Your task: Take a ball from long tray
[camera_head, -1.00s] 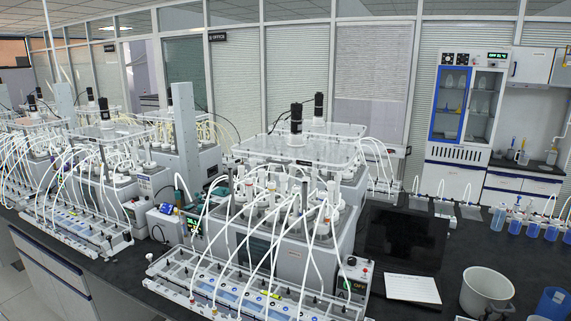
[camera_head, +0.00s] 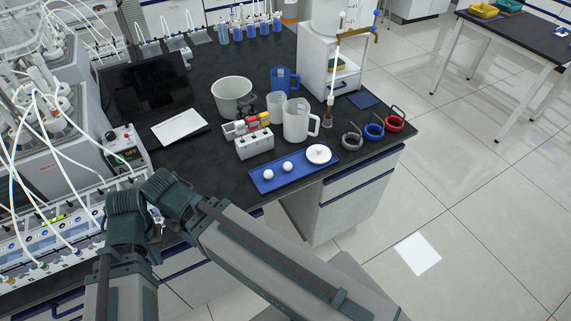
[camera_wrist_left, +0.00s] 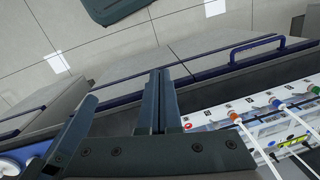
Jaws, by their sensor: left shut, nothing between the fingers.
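The long blue tray (camera_head: 300,172) lies near the front edge of the dark bench in the head view. Two white balls (camera_head: 268,174) (camera_head: 287,167) sit apart on its left and middle part. A white round dish-like piece with a small knob (camera_head: 318,154) sits at its right end. In the head view my arm reaches up at the lower left, well left of the tray, and I cannot make out its fingertips. In the left wrist view my left gripper (camera_wrist_left: 161,78) is shut and empty, with a drawer front and the floor beyond. My right gripper is not in view.
A white pitcher (camera_head: 296,120), a rack with coloured caps (camera_head: 254,142) and a pot (camera_head: 232,95) stand behind the tray. Clamp rings (camera_head: 373,130) lie to its right. A reactor with tubes (camera_head: 40,150) crowds the left. Open floor lies right of the bench.

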